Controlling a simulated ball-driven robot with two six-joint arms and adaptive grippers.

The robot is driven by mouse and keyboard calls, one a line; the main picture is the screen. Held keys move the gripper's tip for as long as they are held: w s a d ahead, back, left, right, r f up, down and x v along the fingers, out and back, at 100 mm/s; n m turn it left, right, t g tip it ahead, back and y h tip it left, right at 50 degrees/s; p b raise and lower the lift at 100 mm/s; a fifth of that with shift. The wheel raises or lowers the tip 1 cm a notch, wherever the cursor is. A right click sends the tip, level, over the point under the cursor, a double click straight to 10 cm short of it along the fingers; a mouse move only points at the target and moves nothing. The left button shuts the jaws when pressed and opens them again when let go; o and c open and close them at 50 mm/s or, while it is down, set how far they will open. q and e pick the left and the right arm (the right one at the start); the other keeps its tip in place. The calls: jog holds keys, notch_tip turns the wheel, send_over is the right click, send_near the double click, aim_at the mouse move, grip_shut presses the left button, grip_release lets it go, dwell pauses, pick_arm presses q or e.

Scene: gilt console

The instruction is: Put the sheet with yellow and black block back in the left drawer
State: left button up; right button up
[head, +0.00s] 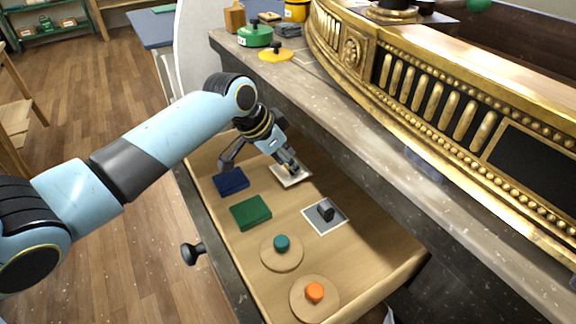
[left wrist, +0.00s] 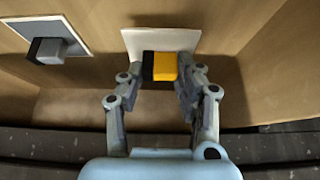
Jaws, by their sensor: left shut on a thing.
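The white sheet (head: 297,182) with the yellow and black block (left wrist: 163,66) is inside the open drawer, near its far end. The sheet also shows in the left wrist view (left wrist: 160,38), behind the block. My left gripper (head: 291,168) reaches down into the drawer. Its fingers, seen in the left wrist view (left wrist: 160,76), are shut on the block from both sides. The fingers mostly hide the block in the head view. I cannot tell if the sheet touches the drawer floor (head: 345,255). My right gripper is not in view.
The drawer also holds a blue square (head: 231,181), a green square (head: 250,212), a grey sheet with a dark block (head: 340,219), and round wooden discs with teal (head: 268,256) and orange (head: 302,301) knobs. The gilt-trimmed console (head: 330,140) edge rises along the right.

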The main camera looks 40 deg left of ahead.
pick_arm(q)
jog(key=shift+f, duration=0.8)
jog(key=shift+f, duration=0.15)
jog(key=o, duration=1)
jog(key=p+v, duration=0.2)
jog(key=v, duration=1)
jog(key=shift+p, duration=0.4)
